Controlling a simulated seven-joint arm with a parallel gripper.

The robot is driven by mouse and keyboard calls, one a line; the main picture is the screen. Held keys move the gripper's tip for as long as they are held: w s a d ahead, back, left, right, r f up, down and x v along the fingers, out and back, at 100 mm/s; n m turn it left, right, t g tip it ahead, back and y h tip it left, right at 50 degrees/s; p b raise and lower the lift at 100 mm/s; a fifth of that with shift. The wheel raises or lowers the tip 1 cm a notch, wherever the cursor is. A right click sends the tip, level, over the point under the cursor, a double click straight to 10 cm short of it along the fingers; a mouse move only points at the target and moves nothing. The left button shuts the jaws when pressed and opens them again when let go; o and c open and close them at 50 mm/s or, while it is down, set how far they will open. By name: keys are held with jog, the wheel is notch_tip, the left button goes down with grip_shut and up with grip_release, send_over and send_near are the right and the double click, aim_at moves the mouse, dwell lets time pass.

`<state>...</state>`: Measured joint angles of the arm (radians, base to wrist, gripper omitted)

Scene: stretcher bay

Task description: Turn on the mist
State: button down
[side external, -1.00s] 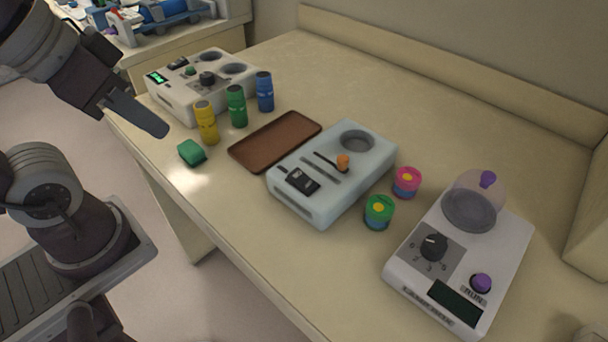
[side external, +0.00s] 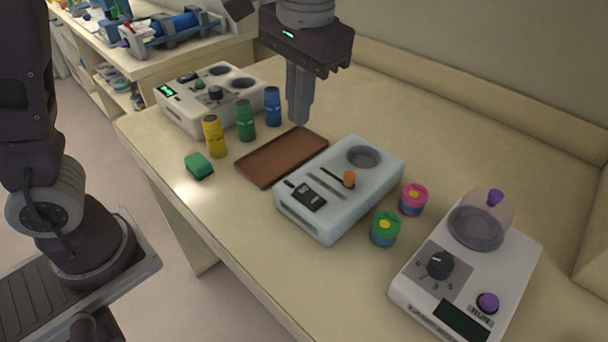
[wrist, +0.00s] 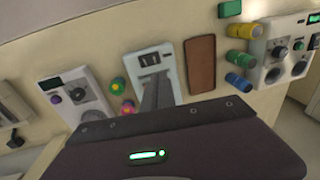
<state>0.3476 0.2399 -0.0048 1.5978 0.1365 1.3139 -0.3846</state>
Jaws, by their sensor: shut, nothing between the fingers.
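My gripper (side external: 299,120) is shut and empty, pointing down above the back of the brown tray (side external: 262,166), apart from everything. In the wrist view its fingers (wrist: 153,100) cover part of the pale device (wrist: 146,62).
A white device (side external: 205,105) with a lit green display stands left, near yellow, green and blue bottles (side external: 245,120). A white device (side external: 430,285) with a dial and purple RUN button stands right. Pink and green jars (side external: 385,229) sit between. A green block (side external: 199,166) lies front left.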

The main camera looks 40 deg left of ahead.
aim_at(303, 188)
jog(key=shift+w+d+f, duration=0.75)
jog(key=shift+d, duration=0.05)
jog(key=shift+f, duration=0.1)
jog(key=f, duration=0.4)
jog(key=a+f, duration=0.1)
jog(key=f, duration=0.4)
jog(key=a+f, duration=0.1)
jog(key=f, duration=0.3)
jog(key=shift+a+f, duration=0.15)
jog(key=shift+f, duration=0.2)
jog(key=shift+a+f, duration=0.1)
jog(key=shift+f, duration=0.1)
